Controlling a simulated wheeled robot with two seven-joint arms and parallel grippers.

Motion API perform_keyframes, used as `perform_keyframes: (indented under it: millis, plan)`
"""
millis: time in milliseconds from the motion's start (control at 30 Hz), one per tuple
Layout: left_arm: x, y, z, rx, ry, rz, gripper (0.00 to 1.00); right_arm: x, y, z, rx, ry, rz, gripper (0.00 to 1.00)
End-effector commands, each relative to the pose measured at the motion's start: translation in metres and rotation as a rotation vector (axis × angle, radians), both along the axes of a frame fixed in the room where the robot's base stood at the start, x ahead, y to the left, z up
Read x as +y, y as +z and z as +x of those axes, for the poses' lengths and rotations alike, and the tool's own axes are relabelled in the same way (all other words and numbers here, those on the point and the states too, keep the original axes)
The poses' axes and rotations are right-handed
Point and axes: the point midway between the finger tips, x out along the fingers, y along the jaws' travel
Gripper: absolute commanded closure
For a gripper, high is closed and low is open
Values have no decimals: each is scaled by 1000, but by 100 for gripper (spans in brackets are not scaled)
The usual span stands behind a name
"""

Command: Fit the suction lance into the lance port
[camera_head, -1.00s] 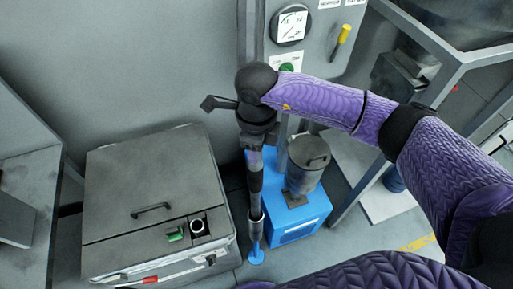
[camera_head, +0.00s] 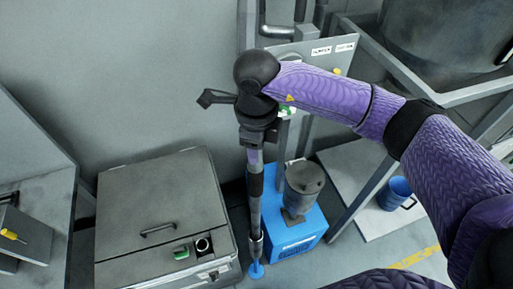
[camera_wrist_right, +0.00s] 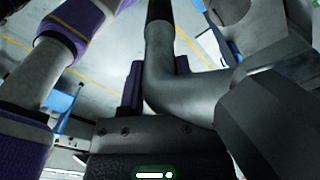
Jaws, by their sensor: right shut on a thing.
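The suction lance (camera_head: 255,205) is a long, thin grey and black tube with a blue foot (camera_head: 256,270). It hangs close to upright in my right gripper (camera_head: 257,136), which is shut on its upper part. In the right wrist view the bent grey pipe of the lance (camera_wrist_right: 180,96) passes by the gripper. The lance port (camera_head: 203,245) is a round, dark opening with a light rim in the top of the grey lidded box (camera_head: 150,205). The lance's foot shows to the right of the box, apart from the port. My left gripper is out of view.
A green part (camera_head: 181,253) sits beside the port, and a lid handle (camera_head: 157,230) lies behind it. A blue base (camera_head: 297,236) with a grey canister (camera_head: 303,184) stands right of the lance. A blue bucket (camera_head: 397,192) is farther right.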

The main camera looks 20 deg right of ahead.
Motion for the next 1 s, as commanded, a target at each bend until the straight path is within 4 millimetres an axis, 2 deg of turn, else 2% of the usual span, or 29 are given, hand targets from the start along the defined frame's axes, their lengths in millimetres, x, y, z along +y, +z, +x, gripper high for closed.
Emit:
perform_keyframes:
  millis: [33, 500, 633, 1000]
  plan:
    - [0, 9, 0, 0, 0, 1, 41, 0, 12, 1, -3, 0, 1, 100]
    - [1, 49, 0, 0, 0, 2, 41, 0, 74, 0, -3, 0, 1, 100]
    - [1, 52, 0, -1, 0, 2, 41, 0, 80, 0, -2, 0, 1, 100]
    - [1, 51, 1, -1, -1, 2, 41, 0, 79, 0, -2, -4, 1, 100]
